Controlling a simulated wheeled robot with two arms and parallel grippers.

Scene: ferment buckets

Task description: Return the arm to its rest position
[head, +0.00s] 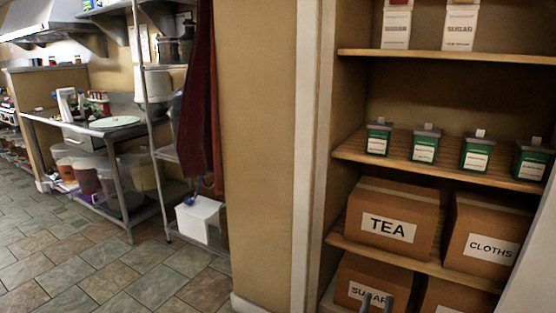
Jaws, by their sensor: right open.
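Only the two grey fingertips of my right gripper (376,305) show, at the bottom edge of the head view. They stand apart with nothing visible between them. They appear in front of a cardboard box labelled SUGAR (359,284) on the low shelf and cover part of its label. Whether they touch the box cannot be told. The rest of my right arm is below the picture. My left gripper and left arm are not in view.
A wooden shelf unit (350,148) holds a TEA box (392,213), a CLOTHS box (487,240) and several green containers (424,146). A tan wall (258,150) stands left of it. Farther left are a steel table (95,127), buckets (85,180) and open tiled floor (110,270).

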